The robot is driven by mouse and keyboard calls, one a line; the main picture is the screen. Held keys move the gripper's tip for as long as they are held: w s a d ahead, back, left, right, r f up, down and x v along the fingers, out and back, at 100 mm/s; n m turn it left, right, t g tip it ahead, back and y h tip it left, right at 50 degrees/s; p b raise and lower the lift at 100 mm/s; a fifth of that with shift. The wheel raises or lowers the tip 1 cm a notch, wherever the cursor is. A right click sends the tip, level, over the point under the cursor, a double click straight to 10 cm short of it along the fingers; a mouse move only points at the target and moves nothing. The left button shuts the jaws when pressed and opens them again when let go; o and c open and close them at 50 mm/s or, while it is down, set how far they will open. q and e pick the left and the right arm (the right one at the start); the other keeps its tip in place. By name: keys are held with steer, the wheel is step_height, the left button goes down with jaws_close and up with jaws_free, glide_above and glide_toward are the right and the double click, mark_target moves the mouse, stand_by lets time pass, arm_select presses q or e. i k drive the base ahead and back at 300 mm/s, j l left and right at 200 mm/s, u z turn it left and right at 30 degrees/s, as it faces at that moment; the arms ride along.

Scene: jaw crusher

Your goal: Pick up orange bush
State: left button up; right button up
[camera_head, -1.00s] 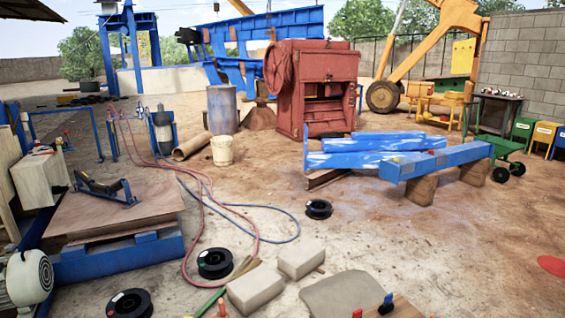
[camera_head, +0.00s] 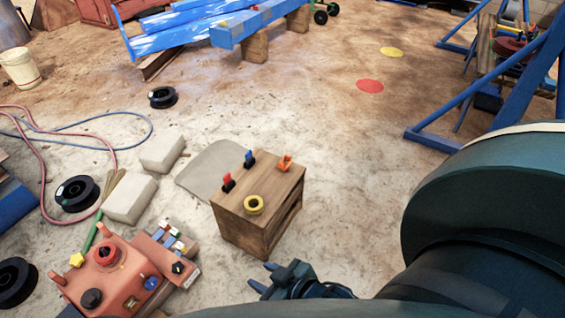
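The orange bush (camera_head: 285,162) appears as a small orange piece on top of a wooden crate (camera_head: 255,236), near its far right corner. A yellow ring (camera_head: 254,204), a red piece (camera_head: 228,183) and a blue piece (camera_head: 249,159) stand on the same top. My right gripper (camera_head: 264,277) is at the bottom middle, nearer to me than the crate and apart from the bush. Its two dark fingertips are spread with an empty gap between them. My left gripper is not in view.
A red machine (camera_head: 108,272) with knobs stands left of the crate. Pale blocks (camera_head: 130,196) and black spools (camera_head: 77,191) lie on the ground farther left. A blue frame (camera_head: 490,95) stands at right. Ground right of the crate is clear.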

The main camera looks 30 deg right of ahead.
mark_target(281, 165)
steer(key=i+l+z, duration=0.15)
steer(key=l, duration=0.25)
steer(key=i+l+z, duration=0.1)
steer(key=l, duration=0.35)
steer(key=i+l+z, duration=0.15)
steer(key=l, duration=0.25)
steer(key=i+l+z, duration=0.1)
steer(key=l, duration=0.25)
steer(key=i+l, duration=0.2)
steer(key=i, duration=0.35)
steer(key=i+l+z, duration=0.15)
steer(key=i, duration=0.4)
steer(key=l, duration=0.1)
